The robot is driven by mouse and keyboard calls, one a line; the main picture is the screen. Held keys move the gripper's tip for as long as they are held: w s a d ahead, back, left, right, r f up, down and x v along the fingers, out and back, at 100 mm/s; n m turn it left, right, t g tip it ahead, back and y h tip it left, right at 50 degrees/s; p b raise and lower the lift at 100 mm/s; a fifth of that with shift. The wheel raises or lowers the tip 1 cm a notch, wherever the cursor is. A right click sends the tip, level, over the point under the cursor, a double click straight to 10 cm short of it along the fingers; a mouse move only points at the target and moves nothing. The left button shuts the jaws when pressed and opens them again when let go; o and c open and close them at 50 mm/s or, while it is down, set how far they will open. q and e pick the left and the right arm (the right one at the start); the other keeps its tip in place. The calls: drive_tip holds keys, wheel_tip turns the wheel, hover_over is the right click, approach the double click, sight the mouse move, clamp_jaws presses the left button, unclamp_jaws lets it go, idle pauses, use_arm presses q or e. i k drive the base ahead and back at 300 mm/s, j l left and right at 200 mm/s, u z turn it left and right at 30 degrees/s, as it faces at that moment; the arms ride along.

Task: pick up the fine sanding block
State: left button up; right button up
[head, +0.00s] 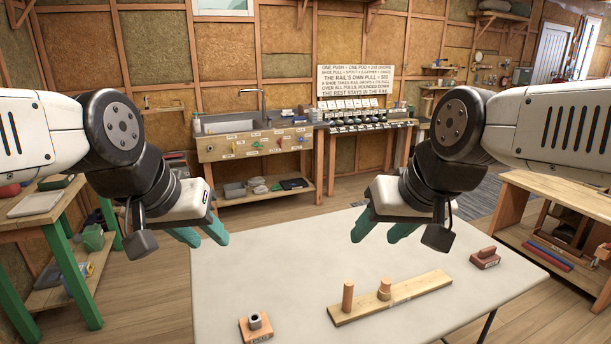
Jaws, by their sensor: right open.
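A reddish-brown block with a raised grip (485,259) lies at the right side of the pale table (250,275); it looks like a sanding block, but its small label is too small to read. A second small block (256,327), orange-brown with a grey ring-like piece on top, lies at the table's front left; its label is also unreadable. My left gripper (206,239) is open and empty above the table's back left edge. My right gripper (378,234) is open and empty above the back middle of the table, left of and behind the reddish-brown block.
A wooden board (420,293) with two upright pegs, one through a ring, lies between the two blocks. A green-legged bench (48,215) stands left and a wooden shelf unit (560,220) right. The table's middle left is clear.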

sight(486, 257)
drive_tip(key=z, duration=1.5)
drive_tip(key=i+l+z, duration=0.1)
drive_tip(key=i+l, duration=1.3)
drive_tip(key=l, duration=0.15)
